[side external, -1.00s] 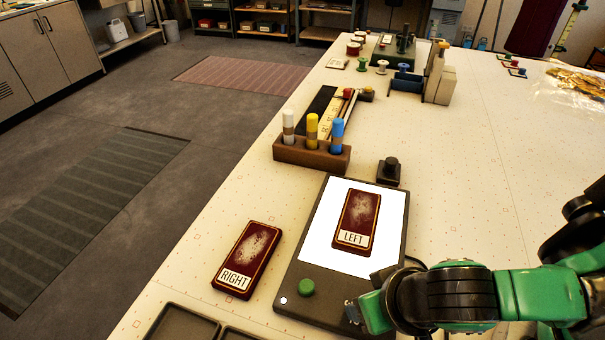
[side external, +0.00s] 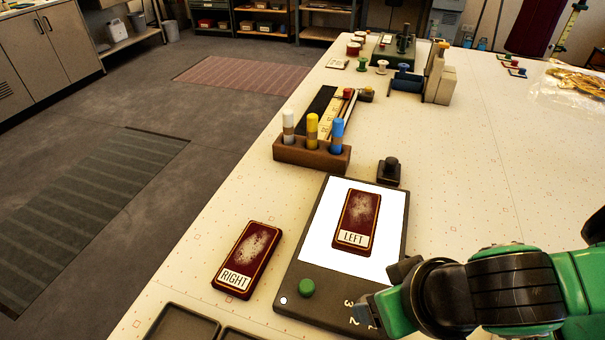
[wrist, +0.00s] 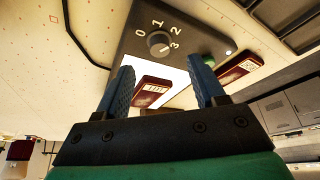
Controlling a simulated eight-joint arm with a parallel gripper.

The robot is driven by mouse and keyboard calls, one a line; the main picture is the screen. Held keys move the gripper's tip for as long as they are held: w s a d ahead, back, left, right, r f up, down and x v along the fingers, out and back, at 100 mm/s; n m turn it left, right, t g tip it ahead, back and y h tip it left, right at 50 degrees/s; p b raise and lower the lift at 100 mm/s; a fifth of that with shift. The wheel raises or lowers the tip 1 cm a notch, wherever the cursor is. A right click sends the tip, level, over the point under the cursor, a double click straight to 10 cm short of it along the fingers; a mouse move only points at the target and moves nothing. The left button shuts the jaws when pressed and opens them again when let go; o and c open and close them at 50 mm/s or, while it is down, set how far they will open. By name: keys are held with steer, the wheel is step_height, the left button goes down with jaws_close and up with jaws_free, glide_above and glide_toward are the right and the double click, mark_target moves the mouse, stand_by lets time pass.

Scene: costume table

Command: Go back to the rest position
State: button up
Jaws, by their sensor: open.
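My gripper shows in the wrist view (wrist: 160,90) with its two blue fingers apart and nothing between them. In the side external view my green and black arm end is at the lower right, beside the front right corner of the light pad (side external: 385,262); its fingertips are hard to make out there. A dark red block marked LEFT (side external: 357,218) lies on the lit white panel. A dark red block marked RIGHT (side external: 247,257) lies on the table left of the pad. In the wrist view a dial (wrist: 159,42) on the pad points near 3.
A wooden holder (side external: 311,155) with white, yellow and blue markers stands behind the pad, and a small black knobbed block (side external: 389,172) sits at its back right. A dark tray (side external: 182,325) is at the front left. The table right of the pad is largely clear.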

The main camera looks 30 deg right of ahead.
steer(key=shift+s+r, duration=0.2)
steer(key=shift+r, duration=0.2)
steer(key=shift+w+d, duration=0.1)
steer(key=w+d+r+t, duration=0.1)
steer(key=w+d+r, duration=0.1)
steer(key=w+d, duration=0.3)
steer(key=w+d+r+n+t, duration=0.1)
steer(key=w+d+r, duration=0.2)
steer(key=w+d, duration=0.3)
steer(key=d, duration=0.5)
steer(key=shift+w+d+r+n+t+y, duration=0.2)
steer(key=shift+d+r+n+t+y, duration=0.1)
steer(key=shift+r+t, duration=0.1)
